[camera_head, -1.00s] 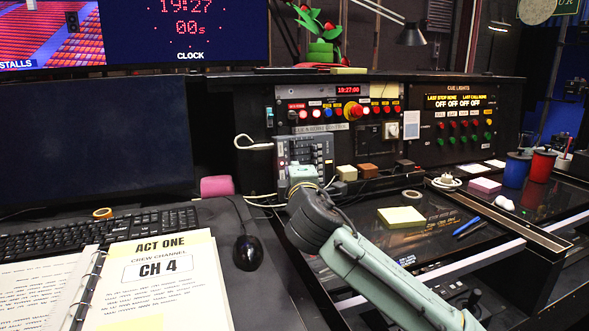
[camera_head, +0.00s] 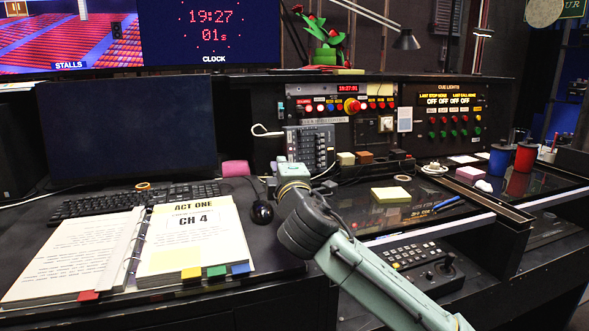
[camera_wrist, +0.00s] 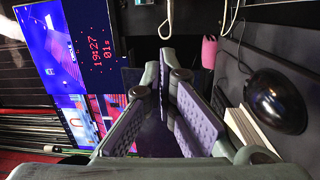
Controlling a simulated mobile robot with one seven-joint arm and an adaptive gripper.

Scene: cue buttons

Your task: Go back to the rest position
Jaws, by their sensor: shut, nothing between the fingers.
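My gripper (camera_head: 292,173) is at the end of my pale green arm in the middle of the head view. It is held in front of the control panel (camera_head: 330,106), with my dark wrist joint just below it. It overlaps the grey fader unit's lower edge in the picture; the gap in depth is unclear. In the wrist view my gripper (camera_wrist: 168,85) shows its purple finger pads, shut with nothing between them.
An open binder (camera_head: 75,255), a keyboard (camera_head: 125,203) and a black mouse (camera_head: 262,212) lie on the left desk. A yellow note pad (camera_head: 391,195) lies right of my arm. A monitor (camera_head: 125,128) stands behind the keyboard.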

